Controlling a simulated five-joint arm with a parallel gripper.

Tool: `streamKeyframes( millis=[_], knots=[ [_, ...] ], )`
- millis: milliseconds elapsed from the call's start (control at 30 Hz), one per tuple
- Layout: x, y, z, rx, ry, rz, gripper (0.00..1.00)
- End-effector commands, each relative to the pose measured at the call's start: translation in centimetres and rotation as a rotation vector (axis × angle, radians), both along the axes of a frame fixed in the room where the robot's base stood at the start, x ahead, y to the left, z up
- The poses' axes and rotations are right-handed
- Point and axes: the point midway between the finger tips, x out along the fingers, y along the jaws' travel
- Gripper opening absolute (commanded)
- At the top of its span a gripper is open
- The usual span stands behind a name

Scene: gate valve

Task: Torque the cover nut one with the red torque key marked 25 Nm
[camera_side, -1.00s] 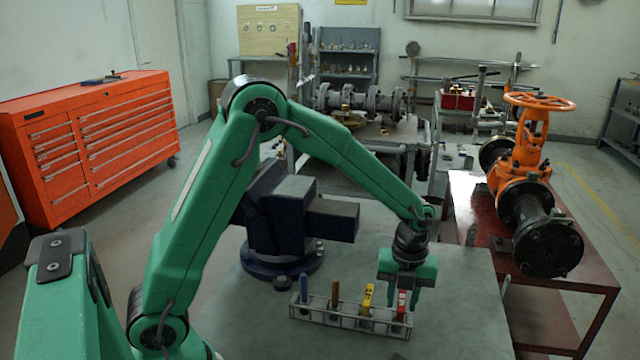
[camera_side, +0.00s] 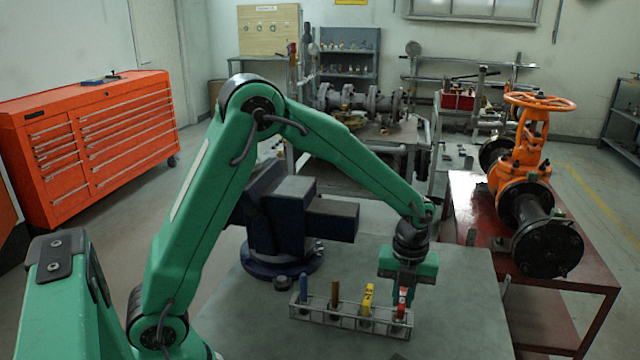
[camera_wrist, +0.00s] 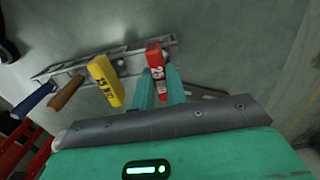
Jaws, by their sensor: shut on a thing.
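The red torque key (camera_side: 403,295) stands upright in the right end of the tool rack (camera_side: 345,318). In the wrist view the red key (camera_wrist: 155,58) shows a white marking that reads 25. My gripper (camera_side: 404,284) is shut on the red key, with its fingers (camera_wrist: 160,88) at the key's sides in the wrist view. I cannot make out cover nut one in these frames.
The rack also holds a yellow key (camera_side: 367,300), a brown-handled tool (camera_side: 334,294) and a blue-handled tool (camera_side: 304,283). A dark blue vise (camera_side: 285,225) stands behind the rack. The red bench (camera_side: 560,290) is at the right. The table right of the rack is clear.

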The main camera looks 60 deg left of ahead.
Motion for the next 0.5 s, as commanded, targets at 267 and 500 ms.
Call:
streamKeyframes(
  millis=[267,500],
  knots=[
    [0.0,0.0,1.1,0.0,-0.001,0.0,0.0],
    [0.0,0.0,1.9,0.0,0.0,0.0,0.0]
  ],
)
